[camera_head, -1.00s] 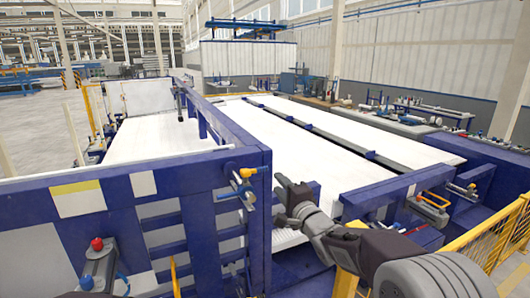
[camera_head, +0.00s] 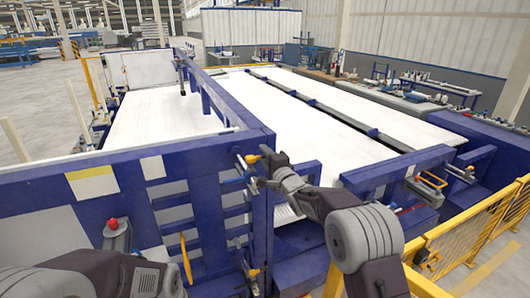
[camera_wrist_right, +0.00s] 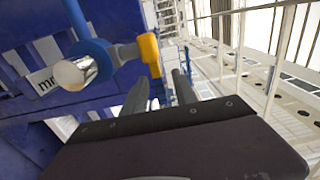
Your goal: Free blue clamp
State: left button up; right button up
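The blue clamp with a yellow handle (camera_head: 251,159) sits on the corner post of the blue frame in the head view. In the right wrist view, the blue clamp (camera_wrist_right: 125,54) is around the end of a silver rod (camera_wrist_right: 76,74), and its yellow handle (camera_wrist_right: 150,55) points up. My right gripper (camera_head: 262,168) is beside the clamp. In the wrist view its two fingers (camera_wrist_right: 162,88) are apart with nothing between them, just short of the yellow handle. Contact is not visible. My left arm shows at the lower left; its gripper is out of view.
A blue frame (camera_head: 105,172) with bars stands in front. A second yellow-handled fitting (camera_head: 252,273) is lower on the post. A red-topped grey box (camera_head: 113,232) is at left. A yellow railing (camera_head: 470,232) runs along the right. White beds (camera_head: 290,125) lie behind.

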jog(key=shift+d, duration=0.15)
jog(key=shift+c, duration=0.6)
jog(key=shift+w+f, duration=0.1)
grip_shut()
jog(key=shift+f, duration=0.1)
dwell(0.6)
